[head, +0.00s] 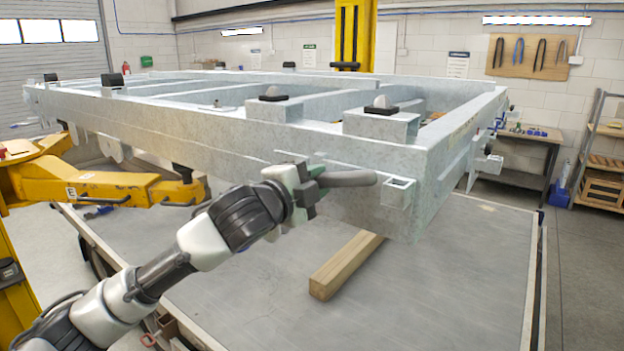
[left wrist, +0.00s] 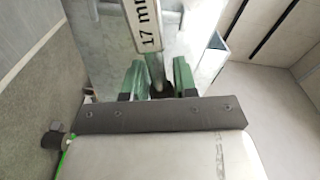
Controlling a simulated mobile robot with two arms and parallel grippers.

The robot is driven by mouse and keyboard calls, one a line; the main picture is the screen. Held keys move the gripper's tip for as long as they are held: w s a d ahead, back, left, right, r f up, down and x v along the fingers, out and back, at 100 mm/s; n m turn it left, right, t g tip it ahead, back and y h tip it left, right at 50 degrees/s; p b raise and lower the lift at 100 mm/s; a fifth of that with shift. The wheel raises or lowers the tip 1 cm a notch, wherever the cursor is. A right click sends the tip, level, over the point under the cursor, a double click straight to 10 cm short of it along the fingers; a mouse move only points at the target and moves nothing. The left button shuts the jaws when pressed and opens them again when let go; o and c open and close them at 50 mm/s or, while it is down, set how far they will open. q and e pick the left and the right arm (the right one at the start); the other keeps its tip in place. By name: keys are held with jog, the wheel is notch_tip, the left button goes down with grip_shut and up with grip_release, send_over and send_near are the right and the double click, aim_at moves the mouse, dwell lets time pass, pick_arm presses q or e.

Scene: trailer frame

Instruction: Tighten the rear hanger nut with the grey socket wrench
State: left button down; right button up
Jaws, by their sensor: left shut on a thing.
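My left gripper (head: 312,186) is shut on the grey socket wrench, beside the near side rail of the galvanised trailer frame (head: 225,133). The wrench's thick grey handle (head: 347,179) points right from the jaws. In the left wrist view, the green fingers of my left gripper (left wrist: 157,82) close on the metal shaft of the wrench (left wrist: 154,64). Its white label (left wrist: 145,25) reads 17 mm, partly cut off. The wrench's socket end and the rear hanger nut cannot be made out; the gripper and frame hide that area. My right gripper is not in view.
A small square bracket (head: 398,192) sticks out of the frame right of the handle. A wooden beam (head: 345,264) lies on the grey platform (head: 440,285) below. A yellow lift arm (head: 110,188) stands at left. The platform's front right is clear.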

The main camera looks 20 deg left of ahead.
pick_arm(q)
jog(key=shift+s+a, duration=0.1)
dwell(0.3)
jog(key=shift+a, duration=0.3)
jog(key=v, duration=0.4)
jog(key=shift+s+d, duration=0.1)
dwell(0.4)
jog(key=c, duration=1.5)
grip_release()
jog(key=shift+d, duration=0.1)
grip_shut()
